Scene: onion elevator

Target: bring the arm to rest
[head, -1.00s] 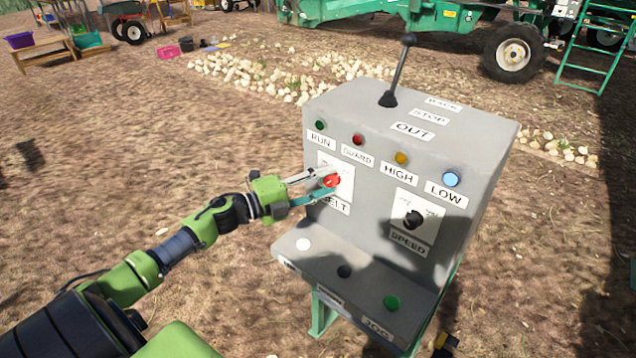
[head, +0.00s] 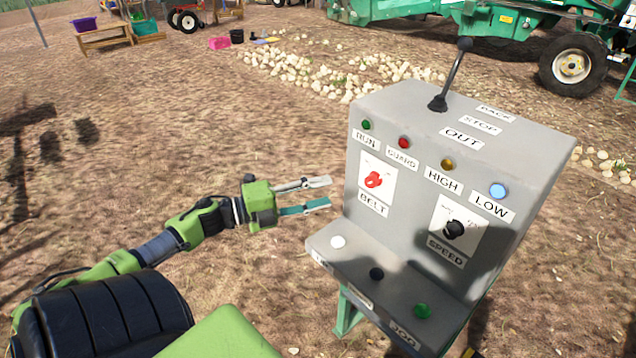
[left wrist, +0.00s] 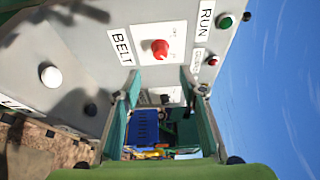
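My left gripper (head: 322,193) is open and empty, in the air just left of the grey control panel (head: 402,245). Its two fingers point at the panel, apart from the red BELT knob (head: 373,180). In the left wrist view the open fingers (left wrist: 160,105) show at both sides, and the red knob (left wrist: 160,49) is ahead of them on its white plate. My left arm (head: 150,250) stretches in from the lower left of the head view. My right gripper is not in view.
The panel has a black SPEED knob (head: 453,229), a lever (head: 452,75) on top, and white (head: 338,242), black and green buttons on its lower ledge. Scattered onions (head: 320,75) lie behind. Bare ground to the left is free.

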